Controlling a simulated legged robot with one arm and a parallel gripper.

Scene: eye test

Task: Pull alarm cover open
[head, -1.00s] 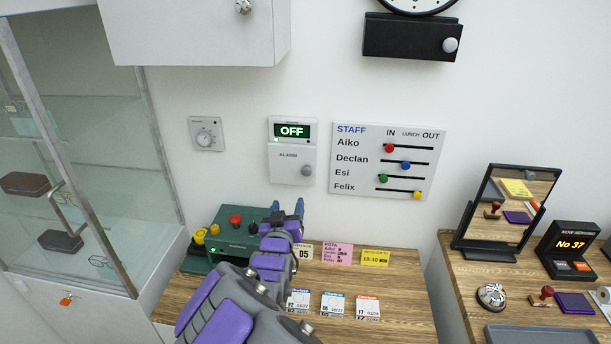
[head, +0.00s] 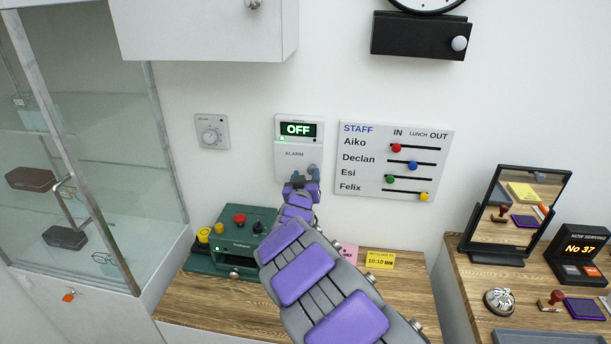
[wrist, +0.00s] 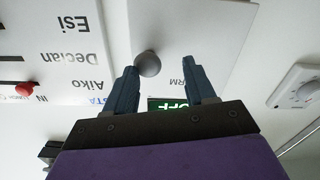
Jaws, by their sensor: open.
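The white alarm box (head: 285,164) hangs on the wall, its green display reading OFF above a cover marked ALARM. The cover looks closed. Its round grey knob (wrist: 148,63) shows in the wrist view, which sees the wall upside down. My gripper (wrist: 160,68) is open, with a blue finger on either side of the knob in that view. The knob appears nearer the left finger. I cannot tell whether the fingertips reach it in depth. In the head view my gripper (head: 302,178) is at the cover's lower part and partly hides the knob.
A staff board (head: 394,160) with coloured sliders is close to the right of the alarm. A thermostat (head: 212,132) is on the wall to the left. A white cabinet (head: 205,28) hangs above left. A green button box (head: 232,240) stands on the wooden counter below.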

